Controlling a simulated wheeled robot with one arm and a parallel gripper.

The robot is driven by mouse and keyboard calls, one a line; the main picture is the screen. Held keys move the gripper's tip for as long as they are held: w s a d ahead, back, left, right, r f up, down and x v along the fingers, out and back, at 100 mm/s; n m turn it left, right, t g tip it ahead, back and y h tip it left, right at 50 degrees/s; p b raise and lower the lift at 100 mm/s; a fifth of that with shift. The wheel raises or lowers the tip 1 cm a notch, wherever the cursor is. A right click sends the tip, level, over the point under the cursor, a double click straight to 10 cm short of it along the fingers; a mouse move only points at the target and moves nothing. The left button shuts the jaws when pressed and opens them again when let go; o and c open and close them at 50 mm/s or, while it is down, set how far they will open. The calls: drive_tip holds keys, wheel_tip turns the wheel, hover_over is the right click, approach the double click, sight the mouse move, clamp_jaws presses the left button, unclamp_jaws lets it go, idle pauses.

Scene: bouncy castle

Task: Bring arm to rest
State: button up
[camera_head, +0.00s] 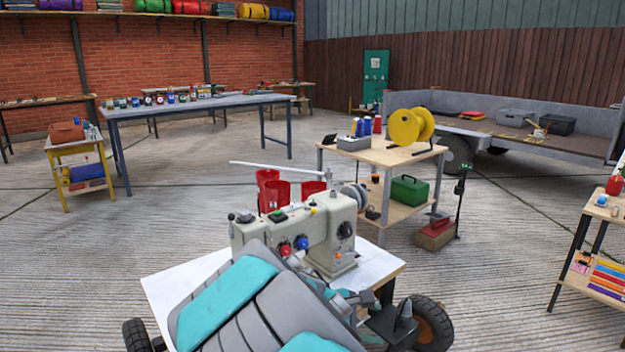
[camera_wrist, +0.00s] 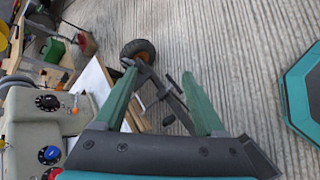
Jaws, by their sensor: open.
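My gripper (camera_wrist: 159,76) shows in the wrist view with its two green fingers spread apart. Nothing is held between them. Past the fingers are a wheel, dark metal bars and ribbed concrete floor. A cream sewing machine (camera_head: 325,232) stands on a white-topped wheeled cart (camera_head: 190,284) in the head view. In the wrist view the machine (camera_wrist: 30,130) is at the left, beside my gripper. Teal and grey parts, which look like my arm, cover the front of the cart in the head view. The gripper's fingers cannot be made out clearly there.
A wooden workbench (camera_head: 385,154) with yellow reels (camera_head: 405,127) and a green toolbox (camera_head: 408,190) stands behind the machine. Red containers (camera_head: 270,190) are close behind it. A trailer (camera_head: 480,134) is at back right, a long table (camera_head: 215,104) at back left.

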drive_tip(key=s+d+m+g+y, duration=0.1)
drive_tip(key=s+d+m+g, duration=0.1)
drive_tip(key=s+d+m, duration=0.35)
drive_tip(key=s+d+m+g+y, duration=0.2)
drive_tip(key=s+d+m+g, duration=0.1)
drive_tip(key=s, duration=0.6)
drive_tip(key=s+a+m+g+y, duration=0.1)
drive_tip(key=s+a+m+y, duration=0.2)
drive_tip(key=s, duration=0.5)
drive_tip(key=s+a+m+y, duration=0.2)
drive_tip(key=s+m+y, duration=0.1)
drive_tip(key=s, duration=0.6)
drive_tip(key=shift+s+a+f+g, duration=0.2)
drive_tip(key=shift+a+g, duration=0.2)
